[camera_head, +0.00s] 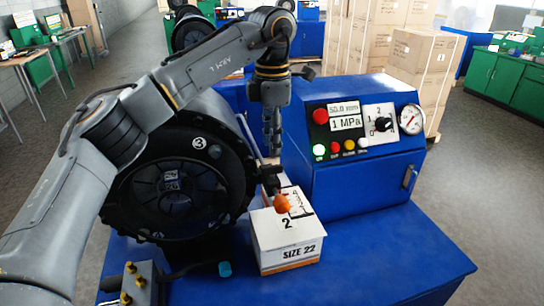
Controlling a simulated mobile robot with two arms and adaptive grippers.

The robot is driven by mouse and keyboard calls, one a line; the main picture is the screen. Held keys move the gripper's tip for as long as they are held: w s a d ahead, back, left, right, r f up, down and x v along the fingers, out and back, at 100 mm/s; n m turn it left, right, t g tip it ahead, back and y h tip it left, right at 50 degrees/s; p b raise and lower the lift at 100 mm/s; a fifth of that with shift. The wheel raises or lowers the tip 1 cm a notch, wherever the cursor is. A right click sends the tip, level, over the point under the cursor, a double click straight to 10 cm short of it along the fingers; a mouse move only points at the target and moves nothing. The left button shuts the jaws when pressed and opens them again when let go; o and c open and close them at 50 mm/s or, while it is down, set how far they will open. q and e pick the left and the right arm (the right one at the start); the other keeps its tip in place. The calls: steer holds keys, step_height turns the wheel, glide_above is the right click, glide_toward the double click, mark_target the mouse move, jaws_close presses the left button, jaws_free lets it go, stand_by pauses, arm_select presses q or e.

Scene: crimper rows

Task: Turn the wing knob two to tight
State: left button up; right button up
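An orange knob (282,203) shows on top of a white box (286,239) marked "2" and "SIZE 22"; its wings are too small to make out. A black rotary knob (384,124) sits on the panel of the blue machine, with figures around it. My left gripper (271,150) points down from the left arm, above and behind the orange knob and apart from it in the picture. Its fingers are dark and small, and I cannot tell whether they are open. A dark part (269,180) shows below it. My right gripper is out of view.
The blue machine (345,180) stands right of the white box, with a gauge (411,119) and several coloured buttons. A large black crimper wheel (180,190) stands at left. Brass fittings (130,283) are at front left. The blue tabletop (400,255) is clear at front right.

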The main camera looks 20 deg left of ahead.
mark_target(272, 166)
arm_select(q)
step_height(272, 166, up, 6)
stand_by(0.6)
